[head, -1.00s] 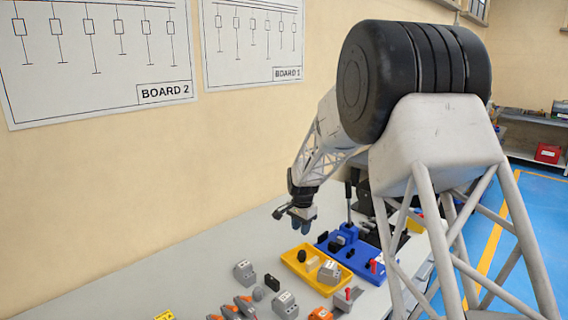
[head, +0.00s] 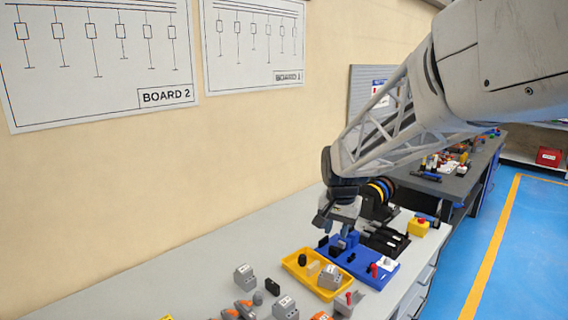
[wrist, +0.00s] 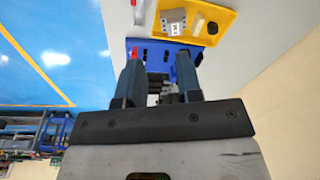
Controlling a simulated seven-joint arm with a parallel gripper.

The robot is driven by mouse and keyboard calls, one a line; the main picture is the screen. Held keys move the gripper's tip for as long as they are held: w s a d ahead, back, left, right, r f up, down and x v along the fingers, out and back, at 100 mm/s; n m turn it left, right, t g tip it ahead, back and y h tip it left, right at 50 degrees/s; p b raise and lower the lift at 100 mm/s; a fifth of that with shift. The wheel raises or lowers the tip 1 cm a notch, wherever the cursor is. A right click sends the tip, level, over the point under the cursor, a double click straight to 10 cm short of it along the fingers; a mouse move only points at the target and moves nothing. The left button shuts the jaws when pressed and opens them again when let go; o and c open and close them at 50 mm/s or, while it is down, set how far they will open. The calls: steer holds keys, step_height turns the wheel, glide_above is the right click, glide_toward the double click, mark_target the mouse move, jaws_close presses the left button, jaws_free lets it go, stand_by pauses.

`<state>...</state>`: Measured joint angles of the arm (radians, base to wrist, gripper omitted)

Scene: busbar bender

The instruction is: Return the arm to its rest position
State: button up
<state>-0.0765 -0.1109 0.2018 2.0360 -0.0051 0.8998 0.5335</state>
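My gripper (head: 343,226) hangs from my arm above the workbench, pointing down over the back of the blue tray (head: 381,277). In the wrist view its two dark blue fingers (wrist: 159,78) stand apart, with no held object visible between them. Past the fingers I see the blue tray (wrist: 150,48) and dark parts that I cannot make out. My arm reaches in from the upper right of the head view and hides part of the bench behind it.
A yellow tray (head: 321,291) with small parts sits left of the blue tray. Several grey modules (head: 285,308) lie nearer the front. A yellow box with a red button (head: 418,227) and a row of coloured discs (head: 381,190) stand behind. The bench's left side (head: 150,285) is clear.

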steer(key=s+d+n, duration=0.2)
steer(key=s, duration=1.4)
steer(key=s+d+r+n+t, duration=0.1)
steer(key=s+d+n, duration=0.2)
steer(key=s, duration=1.3)
